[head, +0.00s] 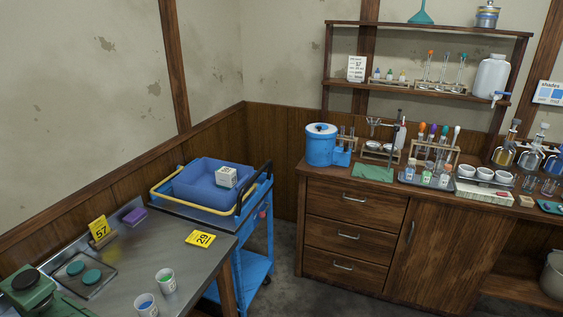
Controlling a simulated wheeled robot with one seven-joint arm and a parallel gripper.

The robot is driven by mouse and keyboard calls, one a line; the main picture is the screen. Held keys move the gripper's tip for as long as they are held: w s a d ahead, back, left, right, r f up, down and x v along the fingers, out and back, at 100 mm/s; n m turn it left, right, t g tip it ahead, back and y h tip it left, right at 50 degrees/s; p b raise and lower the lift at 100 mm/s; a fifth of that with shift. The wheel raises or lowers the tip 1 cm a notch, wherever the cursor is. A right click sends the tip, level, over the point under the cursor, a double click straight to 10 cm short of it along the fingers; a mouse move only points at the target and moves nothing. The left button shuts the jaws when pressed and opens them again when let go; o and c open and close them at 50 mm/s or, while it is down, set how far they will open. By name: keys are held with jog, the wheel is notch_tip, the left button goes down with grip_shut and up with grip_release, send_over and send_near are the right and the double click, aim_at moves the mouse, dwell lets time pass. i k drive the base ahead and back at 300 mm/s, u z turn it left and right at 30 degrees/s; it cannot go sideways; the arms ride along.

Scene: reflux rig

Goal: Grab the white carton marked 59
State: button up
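A small white carton (226,177) with dark markings is at the right side of the blue bin (190,184) on the blue cart. Its number is too small to read for certain. I cannot tell whether it rests inside the bin or against its rim. My gripper is not in view.
A metal-topped table (150,245) stands in front, with a yellow 29 sign (200,239), a yellow 57 sign (99,229) and cups. A wooden cabinet (345,235) holds glassware. Floor shows between cart and cabinet.

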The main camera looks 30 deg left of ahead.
aim_at(226, 177)
jog(key=u, duration=0.2)
jog(key=i, duration=1.55)
jog(key=u, duration=0.85)
jog(key=i, duration=1.3)
jog(key=u, duration=1.8)
jog(key=i, duration=1.1)
jog(key=u, duration=0.55)
